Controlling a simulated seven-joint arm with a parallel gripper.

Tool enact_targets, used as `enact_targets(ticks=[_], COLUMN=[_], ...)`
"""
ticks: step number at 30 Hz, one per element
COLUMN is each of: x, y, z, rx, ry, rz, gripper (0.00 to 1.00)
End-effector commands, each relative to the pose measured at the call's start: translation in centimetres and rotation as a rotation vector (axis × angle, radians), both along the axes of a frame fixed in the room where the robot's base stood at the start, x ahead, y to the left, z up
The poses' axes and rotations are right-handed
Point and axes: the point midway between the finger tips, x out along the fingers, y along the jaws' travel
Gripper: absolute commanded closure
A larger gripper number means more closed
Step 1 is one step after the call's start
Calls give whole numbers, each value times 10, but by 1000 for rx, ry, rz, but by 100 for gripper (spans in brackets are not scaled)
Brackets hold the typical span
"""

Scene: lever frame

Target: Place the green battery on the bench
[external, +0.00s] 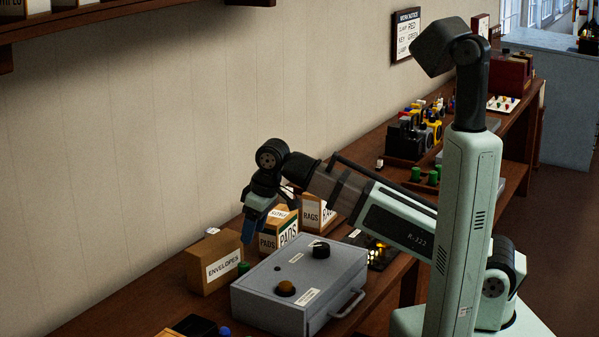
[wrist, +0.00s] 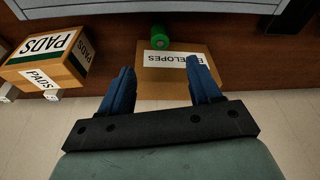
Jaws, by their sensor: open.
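A green battery (external: 243,268) sits on the wooden bench (external: 77,325), between the envelopes box and the grey control box. In the wrist view the battery (wrist: 161,38) is a green cylinder by the edge of the envelopes box, beyond my fingertips and apart from them. My gripper (external: 250,228) has blue fingers pointing down above that spot. In the wrist view my gripper (wrist: 160,66) is open, with nothing between its fingers. More green cylinders (external: 416,174) stand farther along the bench; I cannot tell whether they are batteries.
The envelopes box (external: 213,264) is close to my gripper. The pads box (external: 279,234) and rags box (external: 317,214) stand by the wall. The grey control box (external: 268,290) with knobs and a handle is in front. A dark tray (external: 381,254) lies right of it.

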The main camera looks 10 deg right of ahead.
Motion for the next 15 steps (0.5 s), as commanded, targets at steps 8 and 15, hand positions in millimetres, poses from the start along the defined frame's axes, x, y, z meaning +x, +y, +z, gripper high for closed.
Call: enact_targets(ticks=[8,15], x=[0,-4], y=[0,-4], z=[0,2], rx=[0,19], ry=[0,-13], rz=[0,-2], gripper=[37,37])
